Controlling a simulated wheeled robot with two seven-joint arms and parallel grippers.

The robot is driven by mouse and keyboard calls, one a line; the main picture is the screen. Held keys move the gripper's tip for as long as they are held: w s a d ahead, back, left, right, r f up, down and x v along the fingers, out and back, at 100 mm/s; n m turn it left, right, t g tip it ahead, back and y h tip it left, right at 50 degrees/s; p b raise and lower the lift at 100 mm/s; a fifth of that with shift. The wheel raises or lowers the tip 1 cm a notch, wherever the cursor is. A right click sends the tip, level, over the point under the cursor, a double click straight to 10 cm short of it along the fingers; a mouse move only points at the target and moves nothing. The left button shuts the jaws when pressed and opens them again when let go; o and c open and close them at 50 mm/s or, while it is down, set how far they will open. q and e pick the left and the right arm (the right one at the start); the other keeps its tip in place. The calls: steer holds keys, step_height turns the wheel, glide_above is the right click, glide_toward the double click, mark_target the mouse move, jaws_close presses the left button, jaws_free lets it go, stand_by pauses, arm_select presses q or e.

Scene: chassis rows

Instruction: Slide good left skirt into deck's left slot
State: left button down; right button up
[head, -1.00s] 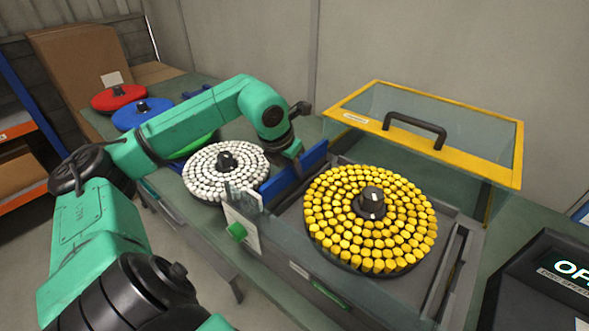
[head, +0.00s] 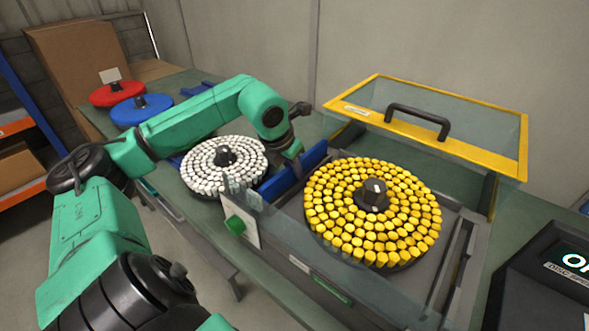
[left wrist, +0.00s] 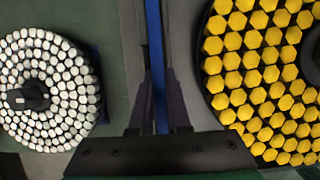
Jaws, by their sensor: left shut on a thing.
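The blue skirt (head: 314,157) is a long, thin upright strip along the left edge of the grey deck (head: 440,205). My left gripper (head: 298,168) is shut on it from above. In the left wrist view the blue strip (left wrist: 154,45) runs away between the two dark fingers (left wrist: 160,118). The deck's left slot is hidden by the strip and my gripper, so I cannot tell whether the strip is in it. A disc of yellow caps (head: 372,205) covers most of the deck. My right gripper is not in view.
A disc of white caps (head: 223,166) stands left of the strip. A yellow-framed clear lid (head: 455,148) is raised behind the deck. Red (head: 117,95) and blue (head: 141,110) discs lie at the back left.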

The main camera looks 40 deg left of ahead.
arm_select(q)
steer(key=c, duration=0.8)
jaws_free()
steer(key=shift+f, duration=0.1)
steer(key=shift+s, duration=0.1)
steer(key=shift+s+a+r+b, duration=0.1)
steer(key=shift+r+b, duration=0.25)
steer(key=b+v, duration=0.2)
steer(key=v, duration=0.3)
steer(key=shift+s+r, duration=0.1)
steer(key=shift+r, duration=0.15)
steer(key=v, duration=0.8)
steer(key=shift+d+r, duration=0.15)
steer(key=shift+d, duration=0.05)
